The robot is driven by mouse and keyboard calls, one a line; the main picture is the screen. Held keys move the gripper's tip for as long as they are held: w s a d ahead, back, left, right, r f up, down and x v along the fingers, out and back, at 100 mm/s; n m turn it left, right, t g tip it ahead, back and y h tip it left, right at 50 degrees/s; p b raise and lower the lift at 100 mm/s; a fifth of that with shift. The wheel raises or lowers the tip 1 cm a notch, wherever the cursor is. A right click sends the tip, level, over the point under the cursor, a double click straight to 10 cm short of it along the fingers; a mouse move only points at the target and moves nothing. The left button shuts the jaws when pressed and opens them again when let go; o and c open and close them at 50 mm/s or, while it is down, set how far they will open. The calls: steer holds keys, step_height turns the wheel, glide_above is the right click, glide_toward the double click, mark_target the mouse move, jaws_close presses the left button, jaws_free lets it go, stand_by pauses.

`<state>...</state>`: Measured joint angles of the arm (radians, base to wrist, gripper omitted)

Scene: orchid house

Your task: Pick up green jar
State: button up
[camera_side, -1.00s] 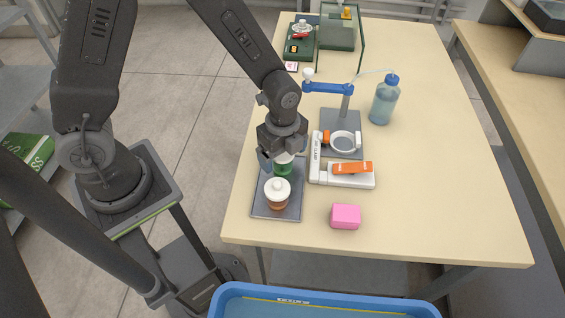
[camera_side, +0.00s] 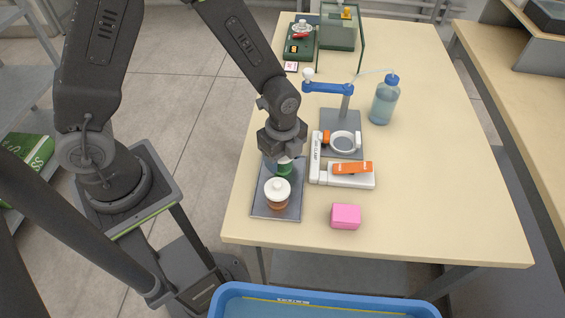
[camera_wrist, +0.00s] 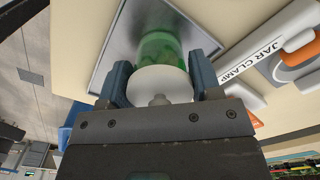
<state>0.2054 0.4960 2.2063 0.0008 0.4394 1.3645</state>
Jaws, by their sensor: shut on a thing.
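The green jar (camera_side: 285,168) has a white lid and stands at the back of a grey tray (camera_side: 262,205), mostly hidden below my gripper (camera_side: 284,160) in the side view. In the wrist view the green jar (camera_wrist: 160,47) shows its green body and its white lid (camera_wrist: 160,84), which sits between my two blue fingers (camera_wrist: 160,80). My gripper is shut on the green jar near its lid. Whether the jar's base touches the tray is hard to tell.
A brown jar with a white lid (camera_side: 277,192) stands in front on the same tray. A white jar clamp (camera_side: 340,178) with an orange lever is close on the right. A pink block (camera_side: 346,216) and a blue-capped bottle (camera_side: 384,100) stand farther off. The table's right side is clear.

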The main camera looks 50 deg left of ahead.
steer(key=shift+r, duration=0.1)
steer(key=shift+r, duration=0.5)
step_height(320, 180, up, 3)
steer(key=shift+f, duration=0.1)
steer(key=s+a+r, duration=0.2)
steer(key=a+r, duration=0.5)
steer(key=a, duration=0.4)
steer(key=w+d+n, duration=0.9)
steer(key=w+d, duration=0.5)
steer(key=w, duration=0.5)
steer(key=f, duration=1)
steer(key=shift+d+f, duration=0.25)
